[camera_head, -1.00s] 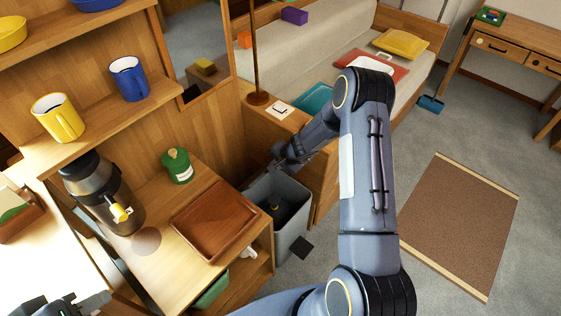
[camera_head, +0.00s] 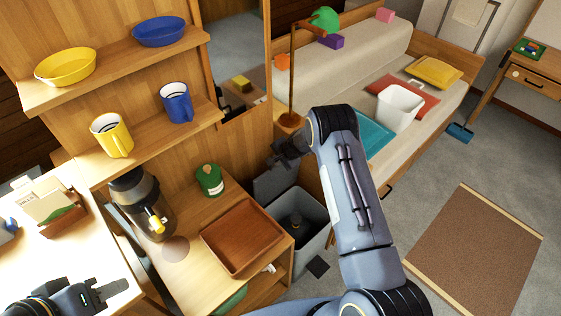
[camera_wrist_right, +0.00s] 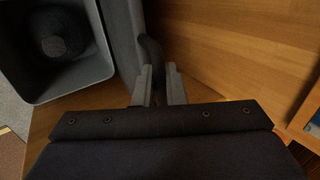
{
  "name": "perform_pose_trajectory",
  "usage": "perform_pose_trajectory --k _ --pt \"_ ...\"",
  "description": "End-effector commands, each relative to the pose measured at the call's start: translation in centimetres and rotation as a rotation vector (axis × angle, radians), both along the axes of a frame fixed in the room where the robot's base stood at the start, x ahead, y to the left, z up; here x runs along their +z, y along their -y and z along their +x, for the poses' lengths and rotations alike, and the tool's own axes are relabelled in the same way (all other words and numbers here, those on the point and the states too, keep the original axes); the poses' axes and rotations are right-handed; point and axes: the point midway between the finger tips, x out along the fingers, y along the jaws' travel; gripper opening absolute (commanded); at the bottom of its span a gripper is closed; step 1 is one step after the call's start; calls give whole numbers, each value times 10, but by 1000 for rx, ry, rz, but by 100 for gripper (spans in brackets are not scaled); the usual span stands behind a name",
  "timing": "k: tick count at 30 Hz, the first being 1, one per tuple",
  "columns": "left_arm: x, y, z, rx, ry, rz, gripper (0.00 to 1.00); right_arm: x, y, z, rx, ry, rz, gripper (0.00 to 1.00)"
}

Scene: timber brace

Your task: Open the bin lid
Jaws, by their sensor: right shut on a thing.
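The grey bin (camera_head: 312,250) stands on the floor between the wooden shelf unit and the bed. Its mouth is uncovered and a dark rounded thing (camera_head: 296,222) lies inside. The grey lid (camera_head: 274,181) stands raised at the bin's back edge. My right gripper (camera_head: 276,160) is at the lid's upper edge. In the right wrist view its fingers (camera_wrist_right: 157,88) are shut on the lid's dark curved handle (camera_wrist_right: 151,52), with the lid beside it and the open bin at left. My left gripper (camera_head: 112,290) is at the lower left over the white counter; its jaw gap is unclear.
A brown tray (camera_head: 242,236), a green jar (camera_head: 209,179) and a coffee maker (camera_head: 135,200) are on the low wooden top beside the bin. The bed's wooden side is close on the right. Grey floor (camera_head: 385,235) is open farther right.

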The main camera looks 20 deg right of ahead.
Motion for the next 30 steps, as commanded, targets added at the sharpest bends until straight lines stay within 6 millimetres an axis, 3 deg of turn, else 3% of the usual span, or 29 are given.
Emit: perform_pose_trajectory --k 10,11,14,24,30 --pt "0 0 0 0 0 0 36 0 -2 0 0 -1 3 0" --pt "0 0 0 0 0 0 36 0 -2 0 0 -1 3 14" --pt "0 0 0 0 0 0 36 -1 -2 0 0 -2 3 27" --pt "-1 0 0 0 0 0 36 -1 -1 -3 0 -6 2 27" --pt "-6 0 0 0 0 0 36 21 5 -14 -1 -2 3 27"
